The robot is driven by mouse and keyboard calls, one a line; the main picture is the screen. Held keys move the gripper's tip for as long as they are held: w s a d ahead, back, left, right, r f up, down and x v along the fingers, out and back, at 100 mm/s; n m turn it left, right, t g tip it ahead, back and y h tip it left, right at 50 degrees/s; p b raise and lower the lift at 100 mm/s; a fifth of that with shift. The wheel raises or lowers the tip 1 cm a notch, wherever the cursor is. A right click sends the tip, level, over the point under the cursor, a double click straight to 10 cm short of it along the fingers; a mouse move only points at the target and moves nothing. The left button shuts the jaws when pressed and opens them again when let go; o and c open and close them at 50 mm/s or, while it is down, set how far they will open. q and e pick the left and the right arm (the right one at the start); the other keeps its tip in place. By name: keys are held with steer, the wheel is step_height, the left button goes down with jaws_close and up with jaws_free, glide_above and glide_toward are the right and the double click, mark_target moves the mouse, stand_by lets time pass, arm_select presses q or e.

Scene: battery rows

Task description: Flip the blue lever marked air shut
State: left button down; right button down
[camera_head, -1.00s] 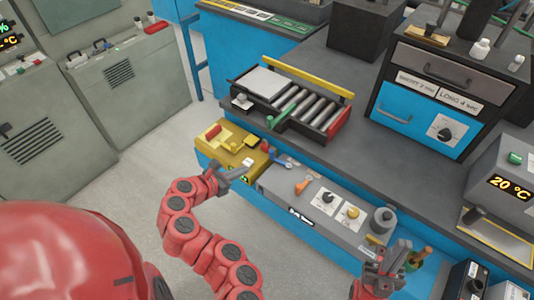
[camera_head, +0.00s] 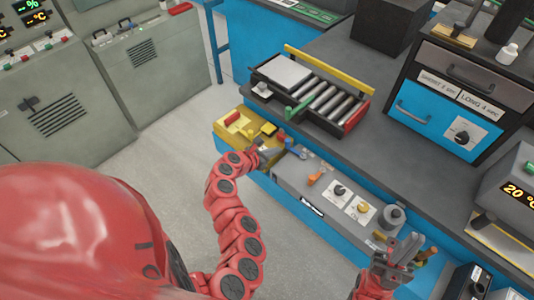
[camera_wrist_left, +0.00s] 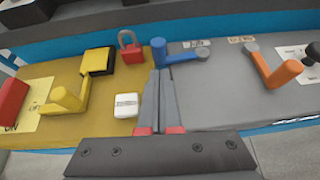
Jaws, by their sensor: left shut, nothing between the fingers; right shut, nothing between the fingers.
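The blue lever (camera_wrist_left: 182,57) stands on the grey panel (camera_wrist_left: 225,85), its arm lying to the right with a grey knob at the end. A small label sits behind it, too small to read. In the head view the blue lever (camera_head: 281,135) is just beyond my left gripper (camera_head: 277,149). In the left wrist view my left gripper (camera_wrist_left: 160,75) is shut and empty, its tips close in front of the lever's blue base. I cannot tell whether they touch. My right gripper (camera_head: 410,247) is shut and empty over the panel's right end.
An orange lever (camera_wrist_left: 278,70) stands to the right on the panel. On the left, a yellow box (camera_wrist_left: 90,125) carries a yellow lever (camera_wrist_left: 67,100), a red padlock (camera_wrist_left: 131,50) and a white button (camera_wrist_left: 126,105). A roller tray (camera_head: 312,95) stands behind.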

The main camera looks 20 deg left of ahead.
arm_select(q)
steer(key=shift+w+d, duration=0.25)
steer(key=shift+w, duration=0.25)
steer(key=shift+w+d, duration=0.25)
steer(key=shift+w, duration=0.25)
steer(key=shift+w, duration=0.1)
steer(key=shift+w+m+h+b, duration=0.3)
steer(key=shift+w+h+b, duration=0.1)
steer(key=shift+w, duration=0.15)
steer(key=shift+w+a+m+b, duration=0.1)
steer(key=shift+w+m+b, duration=0.05)
steer(key=shift+m+b, duration=0.2)
steer(key=shift+r+g+h, duration=0.1)
steer(key=shift+g+h, duration=0.2)
steer(key=shift+h, duration=0.1)
steer(key=shift+r, duration=0.1)
steer(key=shift+r, duration=0.1)
